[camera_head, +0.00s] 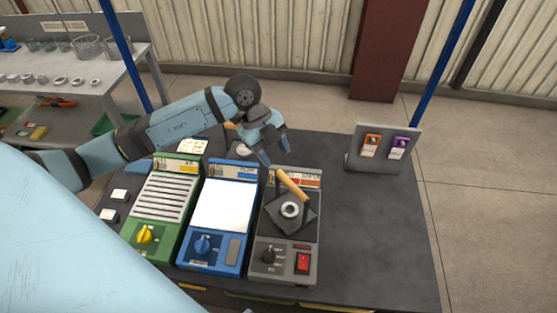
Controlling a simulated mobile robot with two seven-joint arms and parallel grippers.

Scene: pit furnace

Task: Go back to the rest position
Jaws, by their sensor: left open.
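My left gripper (273,151) reaches in from the left over the back of the dark table (375,230). Its fingers are apart, with nothing seen between them. Just in front of it is a tool with a wooden handle (292,186), close to the fingertips; I cannot tell whether they touch. The handle slants toward a dark square plate with a pale ring (290,210) on the grey device (284,258). My right gripper is not in view.
A blue device (210,248) and a green device (150,243) stand left of the grey one. A stand (382,162) holds orange and purple items at the back right. The table's right side is clear. A grey bench (75,75) with glassware is at the far left.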

